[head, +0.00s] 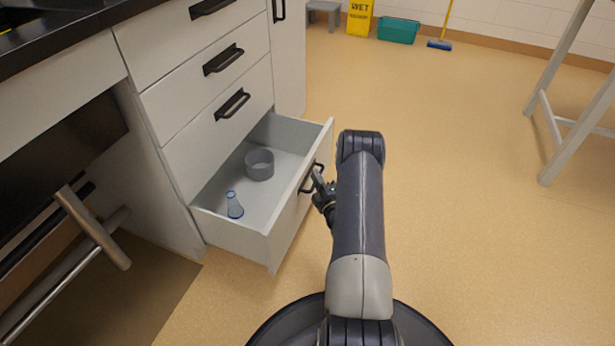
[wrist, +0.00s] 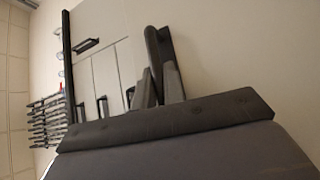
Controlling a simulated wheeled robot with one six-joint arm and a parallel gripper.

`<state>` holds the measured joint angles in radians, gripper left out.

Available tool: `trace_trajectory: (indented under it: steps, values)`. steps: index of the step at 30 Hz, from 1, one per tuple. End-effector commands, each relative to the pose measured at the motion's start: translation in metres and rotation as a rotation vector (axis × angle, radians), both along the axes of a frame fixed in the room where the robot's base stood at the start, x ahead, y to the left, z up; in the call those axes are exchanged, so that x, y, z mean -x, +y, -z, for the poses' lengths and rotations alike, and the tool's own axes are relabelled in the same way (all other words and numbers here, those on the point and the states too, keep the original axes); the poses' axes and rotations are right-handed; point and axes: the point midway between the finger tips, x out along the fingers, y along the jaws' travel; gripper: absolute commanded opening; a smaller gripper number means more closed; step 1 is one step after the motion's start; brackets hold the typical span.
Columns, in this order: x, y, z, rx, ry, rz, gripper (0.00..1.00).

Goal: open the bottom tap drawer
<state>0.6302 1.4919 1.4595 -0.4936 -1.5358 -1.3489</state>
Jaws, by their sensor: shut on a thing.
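The bottom drawer (head: 250,242) is pulled well out of the white cabinet at the left of the head view. Its dark bar handle (head: 307,180) is on the front panel. My gripper (head: 318,184) is at the handle and shut on it, partly hidden by my arm. Inside the drawer lie a grey round dish (head: 260,164) and a small bluish flask (head: 234,206).
The upper drawers (head: 190,92) are closed. A white table frame (head: 560,115) is at the right. A yellow sign (head: 360,15) and teal bin (head: 398,31) stand far back. The middle floor is clear.

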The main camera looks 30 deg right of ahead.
Motion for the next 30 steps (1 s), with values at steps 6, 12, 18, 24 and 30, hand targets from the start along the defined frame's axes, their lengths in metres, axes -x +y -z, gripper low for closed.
trace_trajectory:
  steps: [6, 12, 18, 24, 30]
  values:
    - [0.028, -0.022, 0.001, -0.002, 0.002, 0.003, 0.0]
    - [0.044, -0.034, 0.001, -0.001, 0.001, 0.001, 0.0]
    - [0.05, -0.038, 0.001, -0.001, 0.002, 0.0, 0.0]
    - [0.05, -0.038, 0.001, -0.001, 0.002, 0.0, 0.0]
    - [0.05, -0.038, 0.001, -0.001, 0.002, -0.001, 0.16]
